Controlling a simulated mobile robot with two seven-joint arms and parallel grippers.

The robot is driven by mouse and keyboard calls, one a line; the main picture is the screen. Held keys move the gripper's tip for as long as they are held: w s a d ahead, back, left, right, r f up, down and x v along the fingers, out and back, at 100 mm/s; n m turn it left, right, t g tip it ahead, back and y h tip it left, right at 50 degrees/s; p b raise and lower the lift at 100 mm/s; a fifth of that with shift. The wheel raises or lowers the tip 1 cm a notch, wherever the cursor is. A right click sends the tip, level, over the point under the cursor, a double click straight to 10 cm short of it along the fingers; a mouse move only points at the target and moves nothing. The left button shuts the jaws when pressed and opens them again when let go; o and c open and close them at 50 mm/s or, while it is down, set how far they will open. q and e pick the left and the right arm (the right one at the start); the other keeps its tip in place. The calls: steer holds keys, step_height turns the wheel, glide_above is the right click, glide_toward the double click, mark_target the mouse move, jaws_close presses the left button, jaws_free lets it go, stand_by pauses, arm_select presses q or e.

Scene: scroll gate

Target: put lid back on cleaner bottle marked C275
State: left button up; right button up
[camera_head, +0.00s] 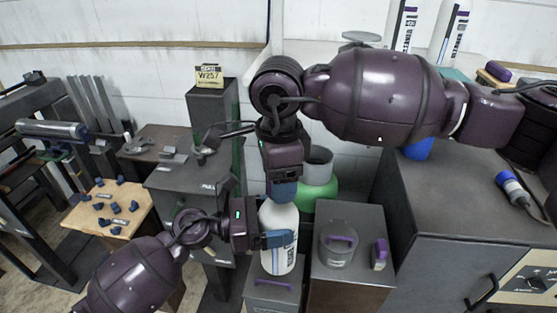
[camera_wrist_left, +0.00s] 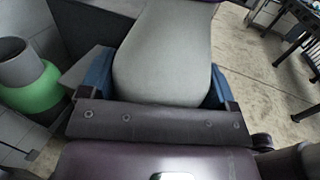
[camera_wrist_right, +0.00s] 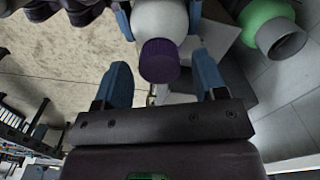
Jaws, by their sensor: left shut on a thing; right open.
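A white bottle (camera_head: 279,221) with dark lettering, too small to read, stands upright above a grey box. My left gripper (camera_head: 277,240) is shut around its body; the left wrist view shows the pale bottle (camera_wrist_left: 163,65) between both blue fingers. My right gripper (camera_head: 283,190) points down from above, over the bottle's top, which it hides in the head view. In the right wrist view a purple lid (camera_wrist_right: 160,62) sits at the bottle's top, between the open right fingers (camera_wrist_right: 163,80), with gaps on both sides. I cannot tell whether the lid is fully seated.
A grey canister (camera_head: 338,247) and a small purple-topped item (camera_head: 379,253) stand on the pedestal to the right. A green container (camera_head: 318,190) is behind the bottle. A grey cabinet (camera_head: 450,215) fills the right; a wooden table (camera_head: 100,225) with blue pieces is left.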

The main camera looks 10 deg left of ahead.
steer(key=shift+f, duration=0.45)
steer(key=c, duration=1)
steer(key=o, duration=1.1)
steer(key=shift+o, duration=0.2)
step_height(320, 180, up, 12)
